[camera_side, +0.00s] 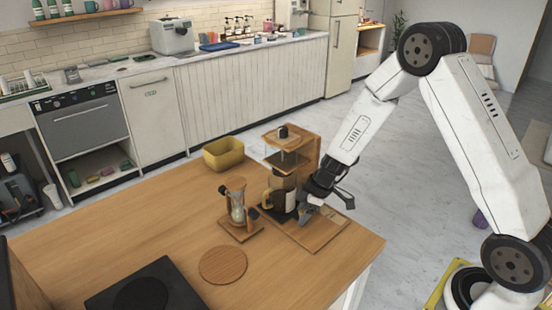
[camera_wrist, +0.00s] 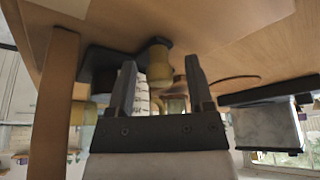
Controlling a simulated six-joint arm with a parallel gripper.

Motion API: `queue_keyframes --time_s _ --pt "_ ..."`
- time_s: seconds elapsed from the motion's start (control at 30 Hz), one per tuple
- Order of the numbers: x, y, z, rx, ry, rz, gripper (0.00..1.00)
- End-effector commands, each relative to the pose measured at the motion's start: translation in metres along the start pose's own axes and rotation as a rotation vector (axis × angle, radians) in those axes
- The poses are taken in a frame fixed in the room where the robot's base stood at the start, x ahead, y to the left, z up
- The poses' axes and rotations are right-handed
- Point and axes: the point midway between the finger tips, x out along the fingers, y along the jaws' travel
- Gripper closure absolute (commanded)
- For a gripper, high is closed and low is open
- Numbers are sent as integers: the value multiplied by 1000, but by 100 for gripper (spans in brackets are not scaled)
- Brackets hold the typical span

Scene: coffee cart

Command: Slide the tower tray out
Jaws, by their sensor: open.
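The wooden tower (camera_side: 304,148) stands near the back right edge of the wooden table. A dark carafe (camera_side: 284,192) sits in its lower part, over a dark tray (camera_side: 263,213) at its foot. In the wrist view, a dark flat piece (camera_wrist: 98,66) lies on the table beside a wooden post (camera_wrist: 56,105); it looks like the tray. My gripper (camera_side: 304,212) is low, just right of the carafe, over the wooden base board. The wrist view shows my gripper (camera_wrist: 161,85) open, with no held object visible. I cannot tell whether it touches the tray.
An hourglass-shaped glass (camera_side: 237,208) on a wooden stand is left of the tower. A round wooden disc (camera_side: 223,264) and a black plate (camera_side: 147,289) lie nearer the front. A yellow bin (camera_side: 223,154) stands behind. The table's left part is clear.

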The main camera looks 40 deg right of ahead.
Motion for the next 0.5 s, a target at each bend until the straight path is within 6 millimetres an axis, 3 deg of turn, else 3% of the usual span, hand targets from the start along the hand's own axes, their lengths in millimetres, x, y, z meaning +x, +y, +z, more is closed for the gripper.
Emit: queue_keyframes --time_s 0.17,0.37,0.5 --pt "0 0 0 0 0 0 33" --pt "0 0 0 0 0 0 97" --pt "0 0 0 0 0 0 100"
